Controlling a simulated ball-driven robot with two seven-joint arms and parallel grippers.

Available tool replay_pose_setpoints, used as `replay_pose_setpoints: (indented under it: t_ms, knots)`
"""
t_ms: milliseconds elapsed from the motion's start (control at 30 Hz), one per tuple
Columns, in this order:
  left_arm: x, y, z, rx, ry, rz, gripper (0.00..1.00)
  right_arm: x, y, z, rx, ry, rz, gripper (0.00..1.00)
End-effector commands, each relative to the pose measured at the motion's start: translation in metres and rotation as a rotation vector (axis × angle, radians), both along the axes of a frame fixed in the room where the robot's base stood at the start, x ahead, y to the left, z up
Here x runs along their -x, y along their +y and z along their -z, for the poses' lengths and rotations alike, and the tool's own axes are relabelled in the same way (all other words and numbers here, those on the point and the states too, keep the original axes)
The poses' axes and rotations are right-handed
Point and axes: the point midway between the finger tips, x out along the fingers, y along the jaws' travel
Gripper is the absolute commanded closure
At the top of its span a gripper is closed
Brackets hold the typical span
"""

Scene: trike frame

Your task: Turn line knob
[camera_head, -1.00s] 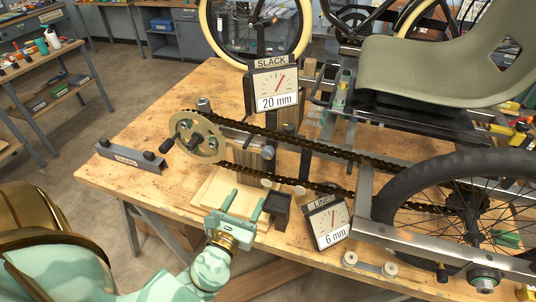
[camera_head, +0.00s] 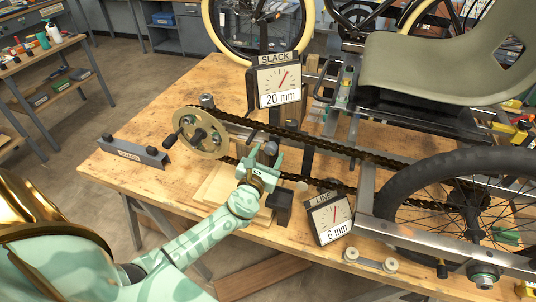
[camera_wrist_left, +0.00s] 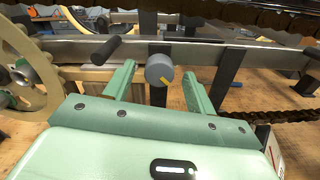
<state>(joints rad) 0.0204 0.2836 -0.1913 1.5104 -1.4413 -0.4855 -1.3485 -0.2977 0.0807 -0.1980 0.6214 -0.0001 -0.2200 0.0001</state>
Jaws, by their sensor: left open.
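The grey round knob (camera_wrist_left: 159,68) with a yellow mark shows in the left wrist view, between and just beyond the two fingers of my left gripper (camera_wrist_left: 160,76). The gripper is open, with a finger on each side; I cannot tell whether either touches the knob. In the head view, my left gripper (camera_head: 266,157) is in front of the grey knob (camera_head: 270,147), below the chain and right of the chainring. The LINE gauge (camera_head: 329,218) reads 6 mm. My right gripper is not in view.
The SLACK gauge (camera_head: 279,82) reads 20 mm. The chain (camera_head: 330,146) runs from the chainring (camera_head: 202,134) towards the rear wheel (camera_head: 455,205). A black block (camera_head: 281,204) stands close to my left gripper. A dark bar (camera_head: 134,152) lies at the bench's left, with bare wood around it.

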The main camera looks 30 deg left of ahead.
Motion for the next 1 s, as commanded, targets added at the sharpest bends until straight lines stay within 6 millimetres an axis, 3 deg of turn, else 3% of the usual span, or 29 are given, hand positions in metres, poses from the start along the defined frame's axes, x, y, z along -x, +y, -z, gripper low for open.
replay_pose_setpoints:
  t_ms: [333,367,500,1000]
  knots:
    - [-0.0055,0.0013,-0.0002,0.001,0.000,0.000,0.44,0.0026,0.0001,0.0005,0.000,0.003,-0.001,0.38]
    - [-0.0055,0.0013,-0.0002,0.001,0.000,0.000,0.50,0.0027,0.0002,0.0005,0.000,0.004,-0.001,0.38]
    - [-0.0053,0.0011,-0.0002,0.001,0.000,0.000,0.89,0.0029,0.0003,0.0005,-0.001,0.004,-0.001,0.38]
    - [-0.0048,0.0012,0.0018,0.097,-0.022,0.000,0.89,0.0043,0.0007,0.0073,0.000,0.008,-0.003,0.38]
